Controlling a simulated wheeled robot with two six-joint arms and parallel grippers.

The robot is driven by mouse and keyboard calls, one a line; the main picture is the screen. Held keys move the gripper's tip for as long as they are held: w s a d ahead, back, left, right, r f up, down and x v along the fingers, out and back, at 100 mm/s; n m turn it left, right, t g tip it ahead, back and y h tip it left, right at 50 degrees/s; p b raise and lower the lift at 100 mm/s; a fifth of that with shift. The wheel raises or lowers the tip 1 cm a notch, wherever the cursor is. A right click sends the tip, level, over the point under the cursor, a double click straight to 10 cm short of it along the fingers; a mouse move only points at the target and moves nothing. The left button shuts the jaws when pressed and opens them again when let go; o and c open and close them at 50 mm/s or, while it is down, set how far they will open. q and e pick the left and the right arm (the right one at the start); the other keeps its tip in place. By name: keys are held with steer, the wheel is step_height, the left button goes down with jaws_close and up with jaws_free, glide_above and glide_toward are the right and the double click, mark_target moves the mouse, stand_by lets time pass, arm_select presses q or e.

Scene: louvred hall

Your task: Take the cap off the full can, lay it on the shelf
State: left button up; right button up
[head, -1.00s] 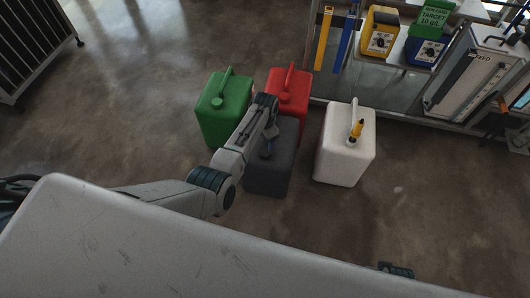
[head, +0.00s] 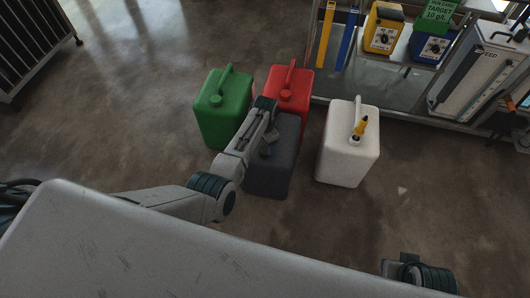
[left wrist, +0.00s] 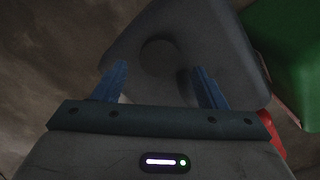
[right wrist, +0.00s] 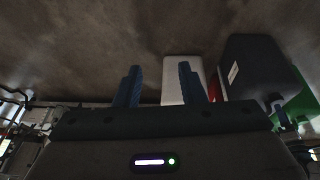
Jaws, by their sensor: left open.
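Four cans stand on the floor: a dark grey can (head: 270,178), a green can (head: 222,112), a red can (head: 288,90) and a white can (head: 347,153) with a yellow spout. I cannot tell which is full. My left gripper (head: 268,148) is open above the grey can, pointing down. In the left wrist view, a round dark cap (left wrist: 160,52) on the grey can lies ahead of and between the spread fingers, not gripped. My right gripper (right wrist: 159,82) is open and empty. The shelf (head: 375,85) is a metal rack at upper right.
A slatted louvre unit (head: 30,45) is at upper left. Floor right of the white can is clear.

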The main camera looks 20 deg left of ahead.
mark_target(265, 150)
arm_select(q)
steer(key=shift+f+b, duration=0.5)
steer(key=shift+f, duration=0.2)
step_height(265, 150, down, 3)
steer(key=b, duration=0.3)
steer(key=shift+r, duration=0.35)
steer(key=shift+f+b, duration=0.4)
steer(key=shift+f, duration=0.6)
arm_select(e)
steer(key=w+a+t, duration=0.1)
steer(key=w+a+f+t+y, duration=0.1)
steer(key=a+t, duration=0.1)
steer(key=shift+f, duration=0.2)
arm_select(q)
steer(key=c, duration=1.3)
steer(key=shift+r+n+p, duration=0.25)
steer(key=shift+n+p, duration=0.4)
steer(key=shift+n, duration=0.35)
steer(key=shift+f+n, duration=0.2)
steer(key=shift+n, duration=1.1)
arm_select(e)
steer(key=shift+r, duration=0.9)
